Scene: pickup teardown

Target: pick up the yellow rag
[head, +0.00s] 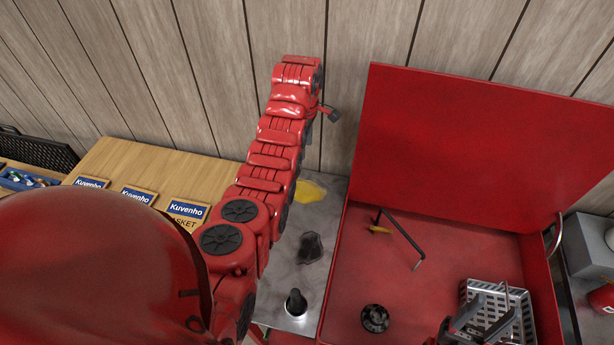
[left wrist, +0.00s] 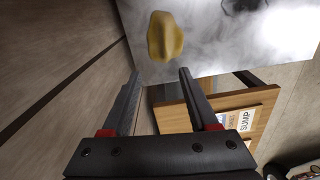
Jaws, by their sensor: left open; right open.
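The yellow rag (head: 310,191) lies on the grey metal bench top, partly hidden behind my left arm in the head view. In the left wrist view the rag (left wrist: 165,37) shows as a crumpled yellow lump beyond my fingertips. My left gripper (left wrist: 159,72) is open and empty, its two dark fingers apart from the rag. In the head view only a small dark part of it shows at the arm's end. My right gripper (head: 482,322) is open at the lower right, over a perforated metal basket (head: 520,303).
A red tub with a raised red lid (head: 480,150) stands right of the bench top, holding a bent black rod (head: 402,238) and a black round part (head: 375,318). A dark rag (head: 310,247) and an oil can (head: 296,303) are on the bench top. A wooden board with signs (head: 150,165) is left.

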